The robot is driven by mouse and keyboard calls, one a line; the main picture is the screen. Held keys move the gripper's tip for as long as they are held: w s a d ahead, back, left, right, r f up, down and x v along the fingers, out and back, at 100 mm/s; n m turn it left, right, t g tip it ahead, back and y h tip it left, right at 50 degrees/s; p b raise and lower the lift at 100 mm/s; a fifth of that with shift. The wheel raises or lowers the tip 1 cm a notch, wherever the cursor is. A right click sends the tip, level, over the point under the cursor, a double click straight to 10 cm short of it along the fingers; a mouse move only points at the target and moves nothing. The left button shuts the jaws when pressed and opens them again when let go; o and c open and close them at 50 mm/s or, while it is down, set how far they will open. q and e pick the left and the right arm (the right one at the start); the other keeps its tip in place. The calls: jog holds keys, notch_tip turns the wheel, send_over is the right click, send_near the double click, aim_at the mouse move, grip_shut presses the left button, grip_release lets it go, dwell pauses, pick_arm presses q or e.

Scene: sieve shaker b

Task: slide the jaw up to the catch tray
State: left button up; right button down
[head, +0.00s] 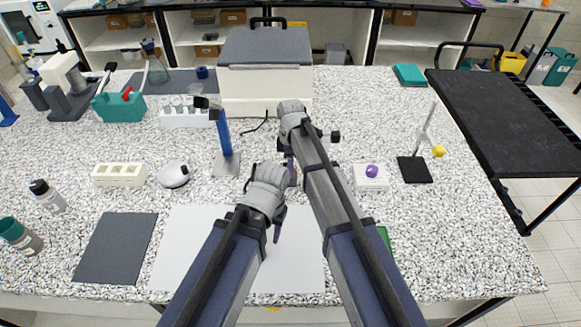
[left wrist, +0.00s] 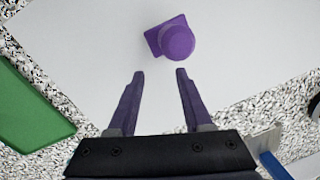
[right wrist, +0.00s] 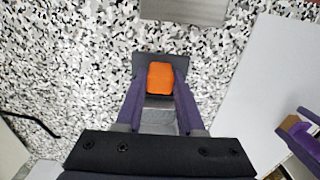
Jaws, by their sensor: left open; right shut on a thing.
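My right gripper (right wrist: 159,85) is shut on an orange block (right wrist: 160,78), which I take to be the jaw's grip. The block stands on a dark plate (right wrist: 141,62) on the speckled bench. In the head view the right gripper (head: 291,172) hides it. A grey metal plate (right wrist: 185,8) lies apart beyond the block; it looks like the base (head: 226,165) of the blue post. I cannot tell which thing is the catch tray. My left gripper (left wrist: 153,73) is open and empty. A purple knob on a square base (left wrist: 177,42) lies beyond its fingertips on the white sheet.
A large white box (head: 265,90) stands behind the right gripper. A white block with a purple piece (head: 370,182) is to the right. A green thing (left wrist: 28,105) lies beside the sheet (left wrist: 85,40). My left gripper (right wrist: 297,132) is close to the right one.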

dwell(0.9)
jog(key=shift+a, duration=1.45)
jog(key=c, duration=0.5)
grip_release()
pick_arm(q)
jog(key=shift+r, duration=0.1)
pick_arm(e)
jog(key=shift+r, duration=0.1)
pick_arm(q)
notch_tip(320, 180, up, 8)
jog(key=p, duration=0.8)
pick_arm(e)
notch_tip(320, 180, up, 8)
jog(key=shift+f, duration=0.15)
pick_arm(q)
jog(key=shift+f, duration=0.2)
pick_arm(e)
jog(key=shift+f, duration=0.1)
